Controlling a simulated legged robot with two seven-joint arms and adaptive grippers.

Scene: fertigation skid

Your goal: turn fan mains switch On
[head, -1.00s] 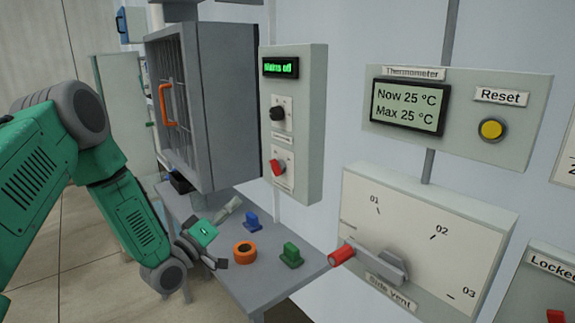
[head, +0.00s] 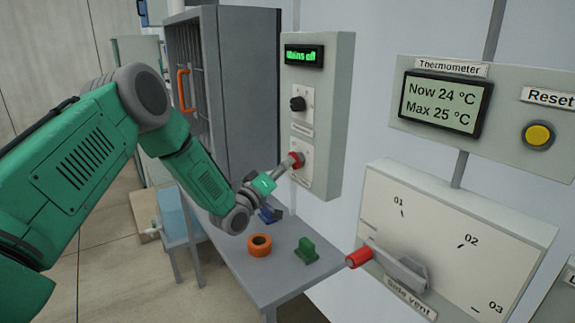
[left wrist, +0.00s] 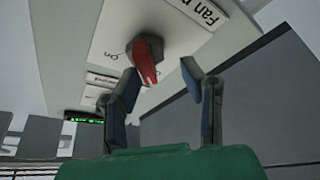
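The fan mains switch is a red knob (head: 297,159) on the lower white plate of the grey control box (head: 340,110). The box's green display (head: 304,56) reads "Mains off". My left gripper (head: 288,166) is at the knob and partly covers it. In the left wrist view the red knob (left wrist: 146,60) lies ahead of the spread fingers of my left gripper (left wrist: 160,72), closer to the left finger. A gap shows on the right finger's side; I cannot tell whether the left finger touches the knob. The plate shows "Fan m…" and "On". My right gripper is not in view.
A black knob (head: 298,104) sits above the red one. A thermometer panel (head: 500,105) and a side vent lever (head: 398,268) are to the right. Below, the grey table (head: 262,285) bears an orange ring (head: 259,246), a green piece (head: 306,250) and a blue piece.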

